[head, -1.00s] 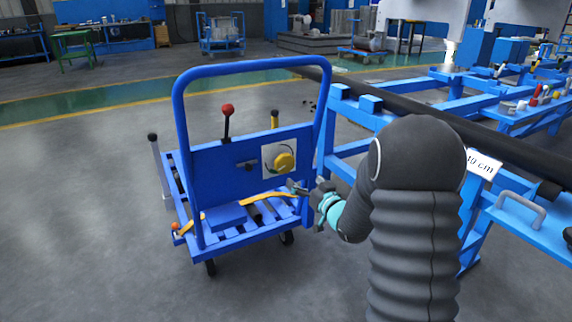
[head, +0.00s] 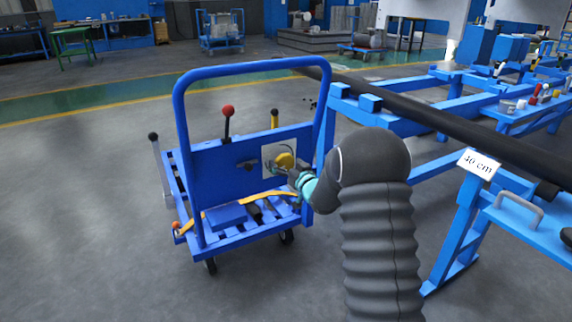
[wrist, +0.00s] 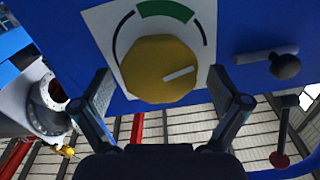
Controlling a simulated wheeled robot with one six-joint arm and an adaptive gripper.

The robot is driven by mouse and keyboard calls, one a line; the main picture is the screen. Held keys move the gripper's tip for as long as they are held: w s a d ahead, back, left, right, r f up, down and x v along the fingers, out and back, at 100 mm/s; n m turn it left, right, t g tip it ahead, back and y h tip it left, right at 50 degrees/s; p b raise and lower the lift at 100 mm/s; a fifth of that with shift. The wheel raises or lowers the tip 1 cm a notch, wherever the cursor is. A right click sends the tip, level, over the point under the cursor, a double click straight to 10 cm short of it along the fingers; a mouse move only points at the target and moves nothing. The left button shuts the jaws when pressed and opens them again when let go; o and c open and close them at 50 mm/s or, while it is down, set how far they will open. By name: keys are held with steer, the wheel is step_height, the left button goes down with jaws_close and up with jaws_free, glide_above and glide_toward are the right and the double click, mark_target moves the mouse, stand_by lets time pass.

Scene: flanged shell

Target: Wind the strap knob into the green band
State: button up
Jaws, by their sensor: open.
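The yellow strap knob (wrist: 160,70) sits on a white dial plate (wrist: 104,22) on the blue cart panel. Its white pointer mark points to the right and slightly up in the wrist view. The green band (wrist: 166,11) is an arc above the knob, with dark arcs on either side, and the pointer lies outside it. My gripper (wrist: 166,90) is open, with one finger on each side of the knob's lower part; I cannot tell whether either finger touches it. In the head view the knob (head: 285,160) is just beyond my gripper (head: 291,172), which partly covers the plate.
A small black-knobbed lever (wrist: 285,65) sticks out beside the dial. The blue cart (head: 225,190) carries an orange strap (head: 225,212) and a red-knobbed lever (head: 228,112). A blue frame with a long dark pipe (head: 450,127) stands to the right. The floor left of the cart is clear.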

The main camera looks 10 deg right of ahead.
steer(key=c, duration=1.2)
steer(key=shift+o, duration=0.2)
steer(key=shift+f+b, duration=0.1)
steer(key=shift+b, duration=0.35)
steer(key=n+b, duration=0.2)
steer(key=b, duration=0.1)
steer(key=shift+f, duration=0.2)
steer(key=n+b, duration=0.3)
steer(key=b, duration=0.2)
steer(key=shift+a, duration=0.1)
steer(key=n+b, duration=0.3)
steer(key=shift+r, duration=0.1)
steer(key=shift+a+r+n+b, duration=0.1)
steer(key=shift+n+b, duration=0.1)
steer(key=shift+n, duration=0.5)
steer(key=shift+r+n+b, duration=0.1)
steer(key=shift+n+b, duration=0.05)
steer(key=shift+n, duration=0.55)
